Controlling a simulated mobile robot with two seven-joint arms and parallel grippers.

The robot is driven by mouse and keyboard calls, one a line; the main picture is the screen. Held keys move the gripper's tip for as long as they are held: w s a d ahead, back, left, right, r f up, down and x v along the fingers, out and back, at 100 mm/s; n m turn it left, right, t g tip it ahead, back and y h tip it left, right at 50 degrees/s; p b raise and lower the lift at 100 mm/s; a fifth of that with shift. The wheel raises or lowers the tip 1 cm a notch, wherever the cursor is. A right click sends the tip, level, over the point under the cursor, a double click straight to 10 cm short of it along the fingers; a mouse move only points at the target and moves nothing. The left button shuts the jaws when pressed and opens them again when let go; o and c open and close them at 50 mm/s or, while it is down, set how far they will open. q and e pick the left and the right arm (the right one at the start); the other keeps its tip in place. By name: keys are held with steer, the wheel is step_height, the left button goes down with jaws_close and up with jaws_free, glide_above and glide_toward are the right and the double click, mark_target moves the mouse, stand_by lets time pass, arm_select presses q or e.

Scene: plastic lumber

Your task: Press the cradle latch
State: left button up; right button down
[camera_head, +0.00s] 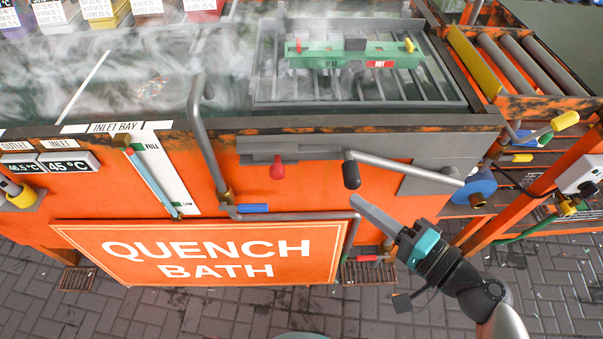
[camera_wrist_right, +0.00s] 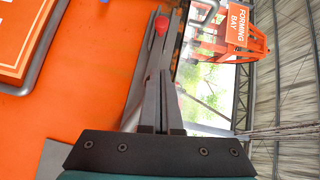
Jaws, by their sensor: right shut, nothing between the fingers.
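A red knob (camera_head: 277,170) sticks out below a grey plate on the orange front of the quench bath. To its right is a grey lever bar with a dark knob (camera_head: 351,175) at its left end. No label shows which of these is the cradle latch. My right gripper (camera_head: 357,200) is shut and empty, its fingertips just below the dark knob in the picture; contact cannot be told. In the right wrist view the shut fingers (camera_wrist_right: 162,85) point up toward the red knob (camera_wrist_right: 161,25), apart from it. My left gripper is out of view.
A grey rack (camera_head: 262,75) in the steaming bath carries a green piece (camera_head: 305,55) with a "HOT" label. A bent grey pipe (camera_head: 203,140) and the "QUENCH BATH" sign (camera_head: 200,285) stand at the front. A roller conveyor (camera_head: 510,65) is at right. Paved floor lies below.

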glide_toward(281, 164)
steer(key=w, duration=0.3)
steer(key=a, duration=0.3)
steer(key=shift+w+f+p, duration=0.25)
steer(key=shift+p, duration=0.1)
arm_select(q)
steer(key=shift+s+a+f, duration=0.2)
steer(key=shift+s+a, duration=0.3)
